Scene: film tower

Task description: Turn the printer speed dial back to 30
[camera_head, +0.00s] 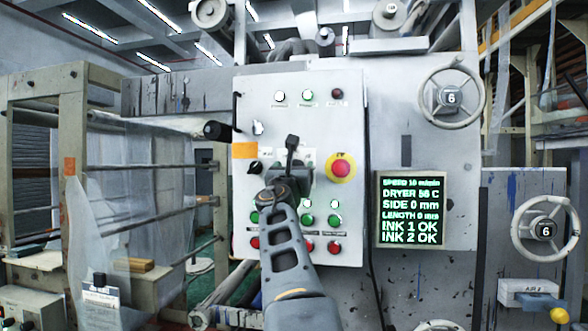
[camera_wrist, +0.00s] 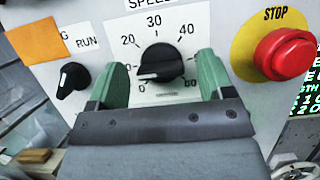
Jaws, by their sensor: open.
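The black speed dial (camera_wrist: 160,63) is on the white panel in the wrist view, under a partly cut-off "SPEED" label. Its white pointer mark faces left and slightly down, on the low side of the scale, below 20. The 30 mark (camera_wrist: 154,20) is at the top of the scale. My gripper (camera_wrist: 163,78) is open, with one green finger on each side of the dial and gaps between. In the head view my gripper (camera_head: 291,165) is in front of the control panel (camera_head: 300,78) and hides the dial. The display (camera_head: 410,208) shows a speed that looks like 10 m/min.
A red stop button (camera_wrist: 286,53) on a yellow disc is close to the right of the dial. A black run switch (camera_wrist: 73,78) is to the left. Green and red buttons sit lower on the panel. Handwheels (camera_head: 451,97) stand out at the right.

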